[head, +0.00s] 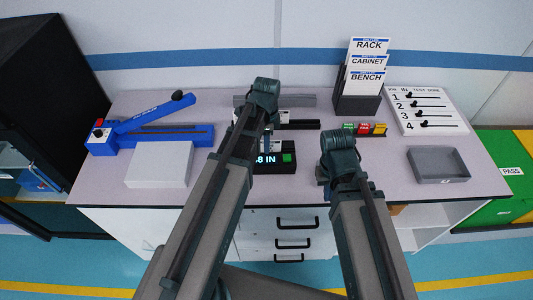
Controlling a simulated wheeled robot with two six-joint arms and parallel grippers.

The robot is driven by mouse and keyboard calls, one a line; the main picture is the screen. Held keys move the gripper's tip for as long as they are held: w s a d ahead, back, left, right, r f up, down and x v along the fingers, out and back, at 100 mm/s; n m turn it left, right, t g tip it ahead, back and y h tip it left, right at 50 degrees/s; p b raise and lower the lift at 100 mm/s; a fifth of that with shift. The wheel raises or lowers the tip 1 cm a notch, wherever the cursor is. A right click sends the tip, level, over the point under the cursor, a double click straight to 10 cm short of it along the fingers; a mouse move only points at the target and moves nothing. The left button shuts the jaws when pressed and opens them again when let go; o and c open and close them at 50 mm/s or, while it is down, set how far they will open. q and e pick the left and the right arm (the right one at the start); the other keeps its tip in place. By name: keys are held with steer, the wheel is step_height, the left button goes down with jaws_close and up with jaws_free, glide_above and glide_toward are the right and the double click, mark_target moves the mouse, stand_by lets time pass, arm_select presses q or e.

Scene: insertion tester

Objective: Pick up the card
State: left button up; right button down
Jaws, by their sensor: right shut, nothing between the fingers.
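Several white cards with blue top strips stand in a dark holder (357,103) at the back of the bench. They are labelled RACK (369,46), CABINET (367,62) and BENCH (366,78). I cannot tell which one is the card. My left gripper (267,143) points down over the middle of the bench, above the tester display (266,160), mostly hidden by my arm; its jaws are unclear. My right gripper (322,175) is near the front edge, right of the display, largely hidden by my wrist. It is shut and empty, apart from the card holder.
A blue lever device (130,134) and a white box (160,163) are at the left. A numbered slider board (427,110) and a grey tray (438,165) are at the right.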

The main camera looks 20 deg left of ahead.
arm_select(q)
steer(key=shift+c, duration=0.3)
jaws_close()
stand_by(0.3)
step_height(320, 180, up, 10)
steer(key=p, duration=1)
